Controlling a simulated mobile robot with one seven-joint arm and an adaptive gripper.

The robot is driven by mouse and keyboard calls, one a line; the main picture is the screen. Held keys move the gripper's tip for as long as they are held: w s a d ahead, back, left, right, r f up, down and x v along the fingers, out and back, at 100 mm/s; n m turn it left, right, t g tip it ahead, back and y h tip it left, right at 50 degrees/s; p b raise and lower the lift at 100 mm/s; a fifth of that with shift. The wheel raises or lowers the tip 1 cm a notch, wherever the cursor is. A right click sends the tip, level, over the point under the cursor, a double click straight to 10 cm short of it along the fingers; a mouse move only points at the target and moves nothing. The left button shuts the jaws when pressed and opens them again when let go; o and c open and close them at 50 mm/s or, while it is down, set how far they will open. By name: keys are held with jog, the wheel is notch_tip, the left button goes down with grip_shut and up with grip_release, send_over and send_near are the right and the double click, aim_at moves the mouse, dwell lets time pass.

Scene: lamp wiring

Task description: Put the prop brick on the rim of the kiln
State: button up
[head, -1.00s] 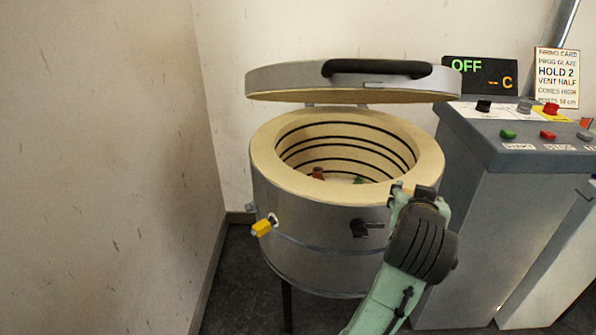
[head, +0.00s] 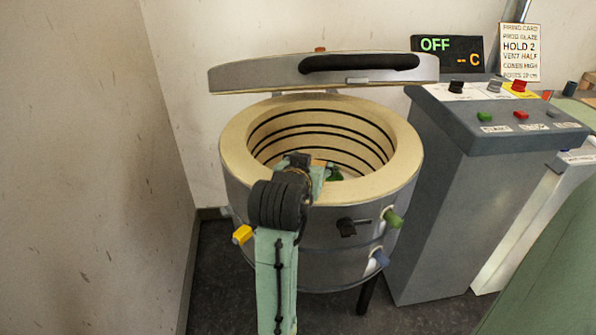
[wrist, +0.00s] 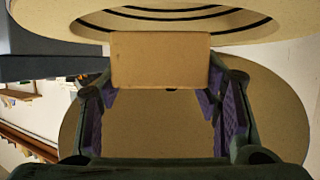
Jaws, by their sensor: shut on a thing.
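The tan prop brick (wrist: 160,60) is between the fingers of my gripper (wrist: 162,82), which is shut on it. In the head view my gripper (head: 318,172) is over the front of the open kiln, and the wrist partly hides the brick and fingertips. The kiln's pale rim (head: 236,150) is wide and bare where it shows; the wrist view shows it beyond the brick (wrist: 262,30). The brick appears apart from the rim, but I cannot tell its exact height.
The raised lid (head: 260,75) hangs over the back of the kiln. Yellow (head: 242,235), green (head: 392,218) and blue (head: 380,259) plugs stick out of the kiln's side. A control cabinet (head: 450,210) stands close on the right.

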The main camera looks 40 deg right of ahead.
jog(key=shift+w+a+f, duration=0.1)
jog(key=shift+w+a, duration=0.25)
jog(key=shift+w, duration=0.25)
jog(key=shift+w+a+f, duration=0.1)
jog(key=shift+w+a, duration=0.25)
jog(key=shift+w, duration=0.25)
jog(key=shift+f+p, duration=0.5)
jog(key=shift+f, duration=1.15)
jog(key=shift+f, duration=0.15)
jog(key=o, duration=1.2)
